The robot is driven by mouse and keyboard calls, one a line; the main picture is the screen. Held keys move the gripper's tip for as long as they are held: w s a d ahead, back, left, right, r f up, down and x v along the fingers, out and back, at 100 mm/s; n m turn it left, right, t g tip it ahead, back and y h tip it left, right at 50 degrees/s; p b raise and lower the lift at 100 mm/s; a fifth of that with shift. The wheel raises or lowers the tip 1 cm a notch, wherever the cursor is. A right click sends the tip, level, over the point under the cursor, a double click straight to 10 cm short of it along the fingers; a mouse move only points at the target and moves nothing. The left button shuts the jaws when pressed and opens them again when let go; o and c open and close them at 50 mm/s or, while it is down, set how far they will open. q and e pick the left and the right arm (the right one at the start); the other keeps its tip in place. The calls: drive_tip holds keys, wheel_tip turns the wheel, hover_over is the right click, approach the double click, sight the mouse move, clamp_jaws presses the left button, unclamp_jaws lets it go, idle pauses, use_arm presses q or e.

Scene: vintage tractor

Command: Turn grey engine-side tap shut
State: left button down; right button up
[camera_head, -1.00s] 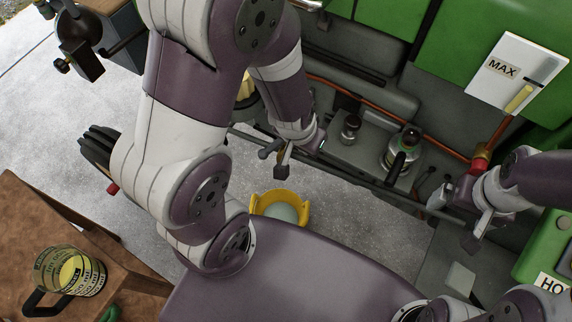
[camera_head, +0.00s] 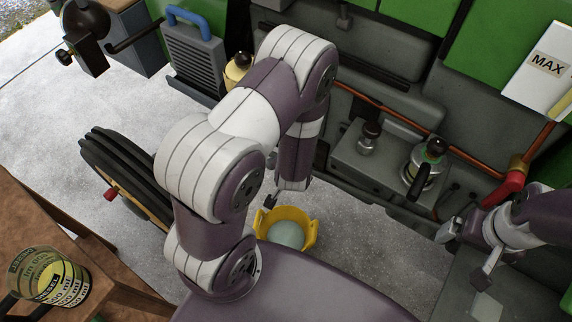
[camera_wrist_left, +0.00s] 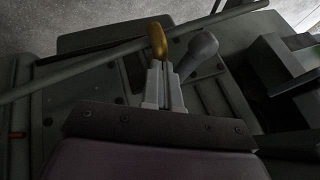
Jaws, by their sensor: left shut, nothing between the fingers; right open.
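The grey tap handle (camera_wrist_left: 198,54) shows in the left wrist view as a rounded grey lever just right of my left gripper's tips. A brass-coloured piece (camera_wrist_left: 157,40) stands right at the tips. My left gripper (camera_wrist_left: 163,68) is shut with nothing between its fingers; I cannot tell whether it touches the handle. In the head view the left arm covers most of the tap, and the left gripper (camera_head: 271,201) shows only as a small dark part above the yellow bowl. My right gripper (camera_head: 463,254) is open and empty at the right, below a red-handled tap (camera_head: 510,186).
A copper pipe (camera_head: 455,151) runs along the engine, beside a capped metal fitting (camera_head: 423,170). A MAX card (camera_head: 541,68) is at the upper right. A jug (camera_head: 62,284) stands on the brown table (camera_head: 112,245).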

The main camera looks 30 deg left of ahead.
use_arm(q)
drive_tip(key=shift+w+a+f, duration=0.1)
drive_tip(key=shift+w+a, duration=0.1)
drive_tip(key=shift+a, duration=0.3)
drive_tip(key=shift+w+a+f, duration=0.1)
drive_tip(key=shift+w+a, duration=0.05)
drive_tip(key=shift+a, duration=0.3)
use_arm(e)
drive_tip(key=shift+f, duration=0.1)
use_arm(q)
drive_tip(key=shift+a, duration=0.1)
drive_tip(key=a+m, duration=0.1)
drive_tip(key=a+m+h, duration=0.1)
drive_tip(key=m, duration=0.1)
drive_tip(key=shift+w+a+r+t+p, duration=0.1)
drive_tip(key=shift+w+a+t+p, duration=0.05)
drive_tip(key=shift+a+t+p, duration=0.2)
drive_tip(key=shift+w+a+p, duration=0.3)
drive_tip(key=shift+a, duration=0.35)
drive_tip(key=shift+w+a, duration=0.55)
drive_tip(key=shift+a, duration=0.3)
use_arm(e)
drive_tip(key=shift+a+r, duration=0.55)
drive_tip(key=shift+r, duration=0.35)
use_arm(q)
drive_tip(key=shift+a, duration=0.1)
drive_tip(key=shift+p, duration=0.3)
use_arm(e)
drive_tip(key=shift+s+r, duration=0.1)
